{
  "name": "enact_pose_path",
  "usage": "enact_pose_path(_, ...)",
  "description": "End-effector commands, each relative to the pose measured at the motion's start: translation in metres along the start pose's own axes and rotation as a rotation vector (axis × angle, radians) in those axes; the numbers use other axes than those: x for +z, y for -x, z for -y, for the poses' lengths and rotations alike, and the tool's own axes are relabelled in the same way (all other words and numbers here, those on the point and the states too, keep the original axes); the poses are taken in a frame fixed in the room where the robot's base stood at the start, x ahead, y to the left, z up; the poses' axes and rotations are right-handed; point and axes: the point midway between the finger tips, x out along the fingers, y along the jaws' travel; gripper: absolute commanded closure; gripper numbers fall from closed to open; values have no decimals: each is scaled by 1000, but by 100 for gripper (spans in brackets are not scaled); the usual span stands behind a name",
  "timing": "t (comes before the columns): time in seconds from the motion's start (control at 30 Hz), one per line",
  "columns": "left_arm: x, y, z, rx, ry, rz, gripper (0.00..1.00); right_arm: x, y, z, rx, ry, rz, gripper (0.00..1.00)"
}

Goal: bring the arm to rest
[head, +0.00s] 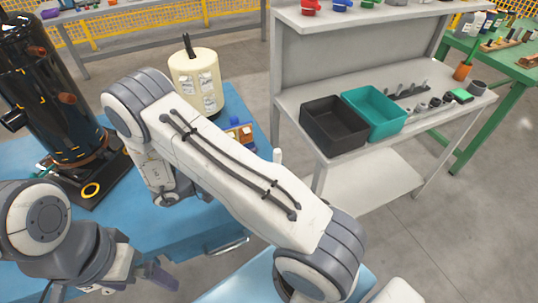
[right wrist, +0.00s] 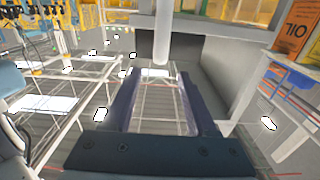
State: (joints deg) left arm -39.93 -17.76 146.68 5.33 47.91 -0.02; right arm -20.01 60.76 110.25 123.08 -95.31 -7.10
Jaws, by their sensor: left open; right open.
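My left gripper (head: 146,277) is low at the left in the head view, over the blue table (head: 205,232). It is open, with no object seen between its fingers. My right arm reaches from the bottom right across the blue table toward the upper left in the head view, bent at the elbow. Its gripper is hidden or hard to make out there. In the right wrist view, my right gripper (right wrist: 157,82) has two dark fingers spread apart, with only background between them. A pale rod (right wrist: 163,38) shows beyond its fingertips.
A black compressor (head: 50,95) stands at the left on a dark base with a yellow ring (head: 91,190). A cream cylinder (head: 194,78) stands behind my right arm. A grey shelf (head: 300,104) holds a black bin (head: 334,128) and a teal bin (head: 374,112).

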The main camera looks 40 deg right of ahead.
Motion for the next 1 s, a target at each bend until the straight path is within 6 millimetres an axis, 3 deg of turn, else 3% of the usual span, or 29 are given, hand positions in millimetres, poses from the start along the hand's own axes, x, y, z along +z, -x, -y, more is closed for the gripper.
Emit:
enact_pose_path(0.2,0,-2,0,0,0,0,0,0,20,0,0,0,0,42)
enact_pose_path(0.77,0,-2,0,0,0,0,0,0,21,1,-4,-1,4,42)
enact_pose_path(0.87,0,-2,0,0,0,0,0,0,17,16,-59,-23,57,42)
enact_pose_path(1.0,0,-2,0,0,0,0,0,1,14,72,-285,-76,256,42)
